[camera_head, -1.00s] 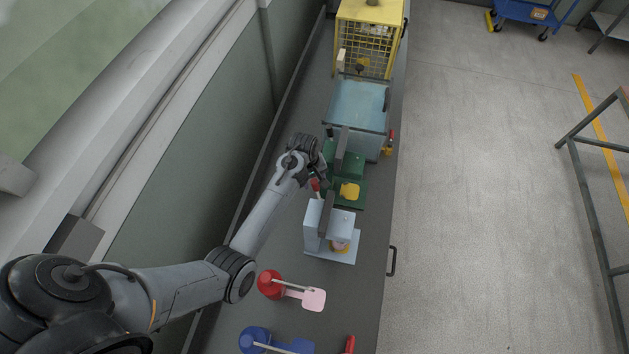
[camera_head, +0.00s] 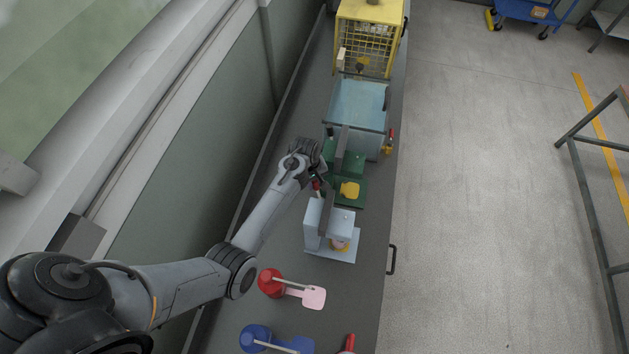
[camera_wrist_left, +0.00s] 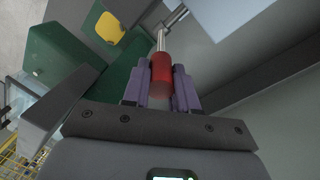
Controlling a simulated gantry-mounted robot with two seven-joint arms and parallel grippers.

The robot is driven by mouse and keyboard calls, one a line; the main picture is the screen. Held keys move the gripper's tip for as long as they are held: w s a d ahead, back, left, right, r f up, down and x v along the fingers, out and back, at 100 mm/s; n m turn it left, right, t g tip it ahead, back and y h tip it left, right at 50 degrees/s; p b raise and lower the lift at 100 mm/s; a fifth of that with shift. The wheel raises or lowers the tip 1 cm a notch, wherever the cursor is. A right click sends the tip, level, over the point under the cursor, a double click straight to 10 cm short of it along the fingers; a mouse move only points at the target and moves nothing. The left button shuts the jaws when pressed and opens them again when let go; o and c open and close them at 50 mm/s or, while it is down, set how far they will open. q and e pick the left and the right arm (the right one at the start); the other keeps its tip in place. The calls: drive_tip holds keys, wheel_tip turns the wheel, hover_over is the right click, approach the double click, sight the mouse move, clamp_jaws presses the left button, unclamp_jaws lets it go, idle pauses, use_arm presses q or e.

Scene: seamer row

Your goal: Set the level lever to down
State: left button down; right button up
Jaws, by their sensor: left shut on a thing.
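A lever with a red handle (camera_head: 317,185) stands at the back left of the pale grey-blue machine (camera_head: 343,220). My left gripper (camera_head: 321,178) is at this handle, and its fingers are partly hidden in the head view. In the left wrist view, my left gripper (camera_wrist_left: 162,82) is shut on the red handle (camera_wrist_left: 161,69), with one purple finger on each side. The lever's metal rod (camera_wrist_left: 161,38) runs from the handle up to a metal pivot. My right gripper is not in view.
A green machine with a yellow part (camera_head: 349,190) stands just beyond. A blue box-like machine (camera_head: 357,104) and a yellow cage (camera_head: 366,40) are farther along the bench. Red (camera_head: 270,283) and blue (camera_head: 254,338) devices are nearer. The wall runs close on the left.

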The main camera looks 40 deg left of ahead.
use_arm(q)
drive_tip(key=shift+w+d+r+g+y, duration=0.15)
drive_tip(key=shift+w+d+g+y, duration=0.25)
drive_tip(key=shift+d+y, duration=0.35)
drive_tip(key=shift+w+d+y, duration=0.45)
drive_tip(key=shift+d+y, duration=0.1)
drive_tip(key=shift+d, duration=0.25)
drive_tip(key=c, duration=0.9)
unclamp_jaws()
wheel_tip(320, 180, up, 11)
drive_tip(key=d+b, duration=0.1)
drive_tip(key=shift+s+d+b, duration=0.15)
drive_tip(key=shift+d+b, duration=0.15)
drive_tip(key=shift+b, duration=0.1)
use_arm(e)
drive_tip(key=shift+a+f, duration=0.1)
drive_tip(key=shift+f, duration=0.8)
